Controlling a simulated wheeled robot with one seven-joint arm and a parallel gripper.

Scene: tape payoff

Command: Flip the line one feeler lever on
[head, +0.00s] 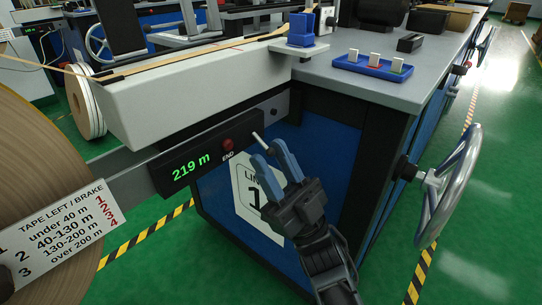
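A small pale metal lever (259,138) sticks out at the right end of the black readout box (212,157), beside a red END lamp (228,144); I take it to be the feeler lever. The box shows 219 m in green. My gripper (268,152) reaches up from below with two blue fingers spread apart, with nothing visible between them. Its fingertips are close to the lever's lower end; I cannot tell whether they touch it. A white sign (247,190) with "1" on the blue cabinet is partly hidden behind my gripper.
A large tape roll (45,160) and a brake chart (68,235) are at left. A handwheel (450,187) juts out at right. A blue tray (371,66) with pale pieces and a blue block (301,30) are on the bench top (430,82). Green floor is open at right.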

